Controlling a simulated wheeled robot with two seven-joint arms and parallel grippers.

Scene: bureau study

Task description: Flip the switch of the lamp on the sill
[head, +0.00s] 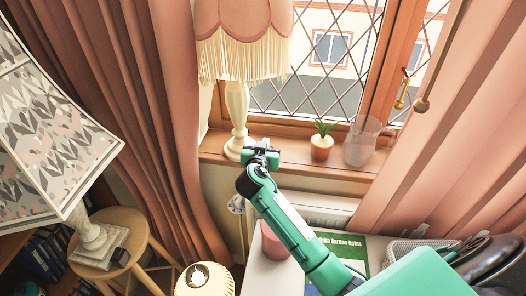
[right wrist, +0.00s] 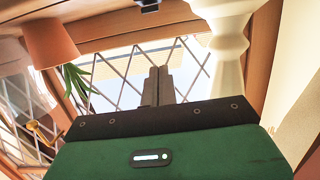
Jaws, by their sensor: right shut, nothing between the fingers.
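The lamp on the sill (head: 237,110) has a pink fringed shade and a cream turned base, and stands upright at the left end of the wooden sill (head: 285,160). Its pale base also shows in the right wrist view (right wrist: 226,45). My right gripper (head: 262,146) is shut and empty, just right of the lamp's foot; I cannot tell whether it touches anything. Its closed fingers (right wrist: 158,84) show in the wrist view. A small dark block (right wrist: 148,5) at that view's top edge may be the lamp's switch; its position is unclear. My left gripper is not in view.
A potted plant (head: 321,147) and a glass jug (head: 362,142) stand right of my gripper on the sill. Pink curtains (head: 172,110) hang on both sides. Another lamp with a patterned shade (head: 50,135) stands on a wooden stool (head: 142,232) at left.

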